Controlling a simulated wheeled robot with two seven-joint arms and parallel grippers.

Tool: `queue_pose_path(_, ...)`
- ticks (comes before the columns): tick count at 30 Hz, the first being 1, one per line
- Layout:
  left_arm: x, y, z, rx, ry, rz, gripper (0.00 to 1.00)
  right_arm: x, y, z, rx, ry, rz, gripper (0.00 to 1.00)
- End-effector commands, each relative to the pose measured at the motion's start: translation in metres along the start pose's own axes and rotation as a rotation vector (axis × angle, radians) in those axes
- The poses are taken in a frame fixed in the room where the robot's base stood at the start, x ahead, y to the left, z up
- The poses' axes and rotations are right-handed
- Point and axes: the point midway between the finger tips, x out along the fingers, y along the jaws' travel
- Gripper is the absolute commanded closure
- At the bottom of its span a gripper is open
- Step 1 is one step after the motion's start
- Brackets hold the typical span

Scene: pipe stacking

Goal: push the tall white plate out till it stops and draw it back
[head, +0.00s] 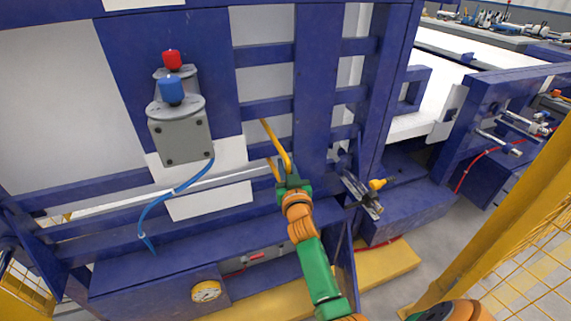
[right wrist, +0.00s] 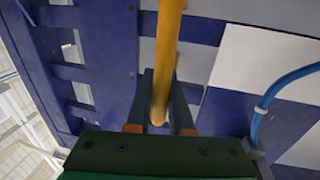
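A tall white plate (head: 265,70) shows between the blue uprights of the frame, behind blue cross-bars; I cannot tell its full edges. A bent yellow handle (head: 276,142) stands out in front of its lower part; what it is fixed to is hidden. My right gripper (head: 284,174) is at the handle's lower end. In the right wrist view the yellow handle (right wrist: 167,60) runs down between the two dark fingers (right wrist: 160,105), which sit close on both sides of it and look shut on it. My left gripper is not in view.
Left of the handle is a grey box (head: 182,138) with a blue and a red knob and a blue hose (head: 150,207). A metal clamp (head: 362,195) with a yellow knob sits just right of my right gripper. A yellow post (head: 500,225) and mesh fence stand at the right.

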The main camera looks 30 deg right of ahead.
Motion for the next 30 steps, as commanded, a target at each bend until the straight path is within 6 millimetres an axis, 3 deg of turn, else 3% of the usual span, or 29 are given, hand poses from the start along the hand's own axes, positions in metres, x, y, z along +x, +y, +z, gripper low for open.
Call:
queue_pose_path(1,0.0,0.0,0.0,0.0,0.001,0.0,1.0,0.0,0.0,0.001,-0.001,-0.003,0.001,0.7)
queue_pose_path(3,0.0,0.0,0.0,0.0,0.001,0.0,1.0,0.0,0.0,0.001,-0.001,-0.002,0.001,0.51)
queue_pose_path(12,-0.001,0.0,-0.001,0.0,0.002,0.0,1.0,-0.002,0.0,0.0,-0.001,-0.001,0.0,0.5)
queue_pose_path(22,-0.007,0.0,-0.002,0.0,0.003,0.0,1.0,-0.063,0.001,0.001,0.0,-0.004,0.001,0.5)
queue_pose_path(30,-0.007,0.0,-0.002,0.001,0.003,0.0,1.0,-0.071,0.001,0.001,-0.001,-0.001,0.001,0.5)
